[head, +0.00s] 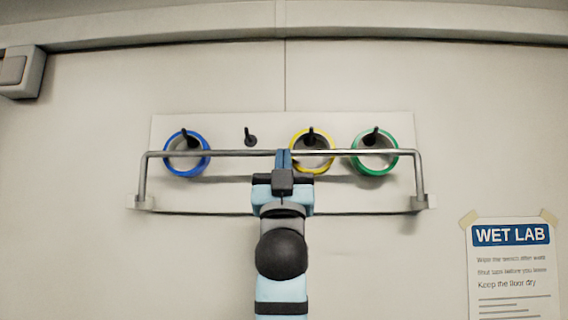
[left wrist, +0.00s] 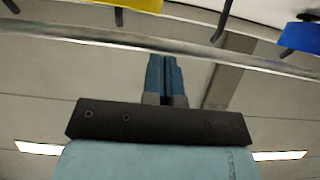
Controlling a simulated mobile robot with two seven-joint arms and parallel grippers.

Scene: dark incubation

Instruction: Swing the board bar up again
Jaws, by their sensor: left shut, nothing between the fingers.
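The board bar (head: 230,153) is a thin grey metal bar, raised across the front of the pale peg board (head: 230,196). Its two side arms stand up from brackets at the board's lower corners. My left gripper (head: 284,158) is shut and empty, its blue fingers upright at the middle of the bar. In the left wrist view, the bar (left wrist: 100,37) crosses just beyond the fingertips (left wrist: 163,60); whether they touch it I cannot tell. My right gripper is in neither view.
A blue ring (head: 170,165), a yellow ring (head: 326,165) and a green ring (head: 380,171) hang on pegs behind the bar. One peg (head: 250,138) is bare. A WET LAB sign (head: 512,270) is on the wall at lower right.

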